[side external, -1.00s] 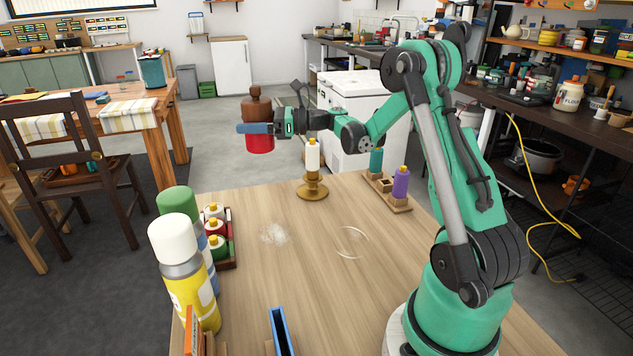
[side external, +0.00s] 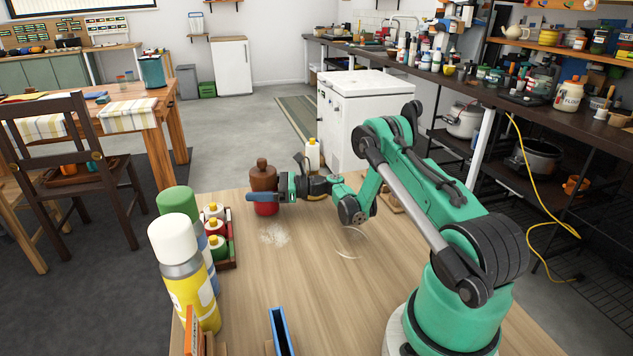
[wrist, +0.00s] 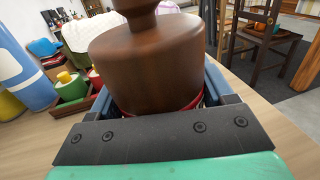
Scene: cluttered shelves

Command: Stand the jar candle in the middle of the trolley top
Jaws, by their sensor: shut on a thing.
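The jar candle (side external: 264,202), a red jar with a brown knobbed wooden lid, is upright in my gripper (side external: 262,196) over the far left part of the wooden trolley top (side external: 300,290). In the side view its base is low over the top; I cannot tell if it touches. In the wrist view the brown lid (wrist: 150,62) fills the middle, between the blue fingers, with a sliver of red below it. My gripper is shut on the jar.
A rack of small bottles (side external: 220,240) stands left of the jar, with spray cans (side external: 183,270) nearer. A white bottle-like item (side external: 313,153) is behind my arm. A pale smudge (side external: 272,235) and a faint ring mark the bare middle. A blue holder (side external: 281,332) stands at the front.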

